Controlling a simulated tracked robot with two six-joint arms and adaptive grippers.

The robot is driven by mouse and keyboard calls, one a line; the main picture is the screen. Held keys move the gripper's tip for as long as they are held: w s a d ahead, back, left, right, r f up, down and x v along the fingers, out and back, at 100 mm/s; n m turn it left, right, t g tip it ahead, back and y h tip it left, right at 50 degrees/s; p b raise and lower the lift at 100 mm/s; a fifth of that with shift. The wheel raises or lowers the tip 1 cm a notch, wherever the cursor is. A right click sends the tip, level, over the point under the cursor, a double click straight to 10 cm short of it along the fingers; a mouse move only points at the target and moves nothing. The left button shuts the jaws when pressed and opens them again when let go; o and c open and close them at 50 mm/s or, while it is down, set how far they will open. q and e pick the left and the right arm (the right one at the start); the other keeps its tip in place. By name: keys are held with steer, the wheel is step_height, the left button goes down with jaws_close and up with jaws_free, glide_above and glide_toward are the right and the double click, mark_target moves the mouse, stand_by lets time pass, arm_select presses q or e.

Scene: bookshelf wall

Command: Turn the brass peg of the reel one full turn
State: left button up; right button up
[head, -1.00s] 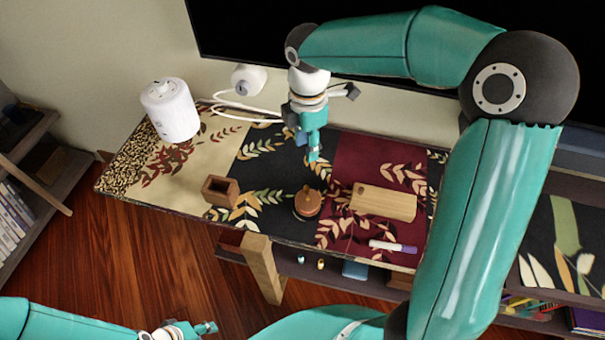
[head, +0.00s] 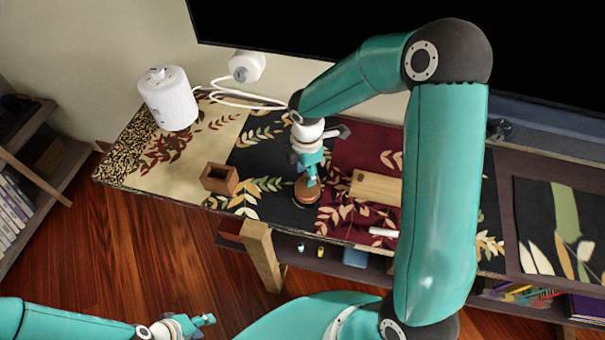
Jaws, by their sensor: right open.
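The reel (head: 306,194), a small round brown piece with a dark base, sits on the dark part of the patterned cloth near the front edge of the table. My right gripper (head: 311,180) points down right over the reel, with its fingertips at or just above the top. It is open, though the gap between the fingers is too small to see. The brass peg cannot be made out; the fingers cover the reel's top. My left gripper (head: 206,321) is low at the bottom left, away from the table, and its jaws are too small to judge.
An open wooden box (head: 219,180) stands left of the reel. A wooden block (head: 374,187) lies to its right, with a white marker (head: 383,232) in front, partly behind my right arm. A white canister (head: 168,98) and a white cable (head: 240,100) are at the back left.

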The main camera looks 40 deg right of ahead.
steer(key=shift+f, duration=0.3)
